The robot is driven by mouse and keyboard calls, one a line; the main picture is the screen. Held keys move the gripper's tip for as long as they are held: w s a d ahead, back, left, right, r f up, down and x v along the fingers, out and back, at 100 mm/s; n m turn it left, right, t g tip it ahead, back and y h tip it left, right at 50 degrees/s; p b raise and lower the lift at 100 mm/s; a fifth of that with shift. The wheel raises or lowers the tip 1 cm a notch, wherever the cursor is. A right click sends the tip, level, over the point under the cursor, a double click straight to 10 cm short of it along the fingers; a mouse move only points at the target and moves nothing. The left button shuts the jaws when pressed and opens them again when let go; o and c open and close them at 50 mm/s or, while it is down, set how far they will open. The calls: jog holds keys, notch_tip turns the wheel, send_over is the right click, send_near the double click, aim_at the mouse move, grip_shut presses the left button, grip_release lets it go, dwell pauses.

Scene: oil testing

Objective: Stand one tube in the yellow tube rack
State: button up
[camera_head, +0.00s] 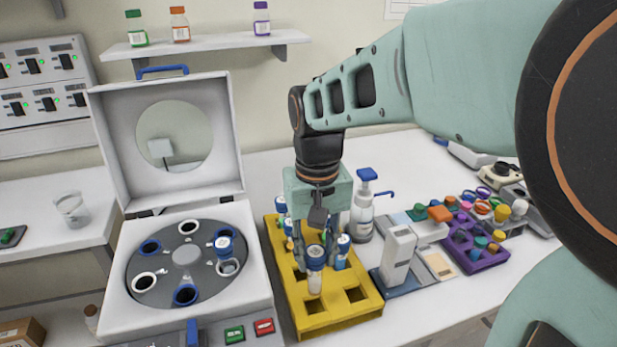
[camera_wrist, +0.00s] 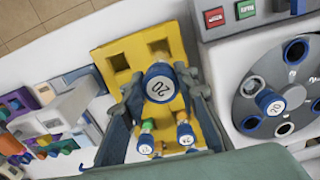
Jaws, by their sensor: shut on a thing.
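The yellow tube rack (camera_head: 345,317) stands on the bench right of the centrifuge; it also shows in the wrist view (camera_wrist: 118,68). My gripper (camera_head: 318,252) is over the rack, pointing down, shut on a blue-capped tube (camera_head: 315,277). In the wrist view the held tube's cap (camera_wrist: 160,84), marked 20, lies between the fingers. The tube looks upright, its lower end close to the rack top; I cannot tell whether it is inside a slot. Other blue-capped tubes (camera_head: 342,249) stand in the rack nearby. Several square slots at its front are empty.
The open centrifuge (camera_head: 187,256) on the left has a tube (camera_head: 224,250) in its rotor. A dispenser bottle (camera_head: 362,212) stands behind the rack. A white instrument (camera_head: 398,257) and a purple rack (camera_head: 484,262) are to the right.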

aim_at(315, 282)
jog(key=shift+f+b, duration=1.05)
jog(key=shift+f, duration=0.35)
jog(key=shift+f+b, duration=1.65)
jog(key=shift+f, duration=1)
dwell(0.4)
dwell(0.8)
jog(key=o, duration=1.2)
jog(key=shift+o, duration=0.2)
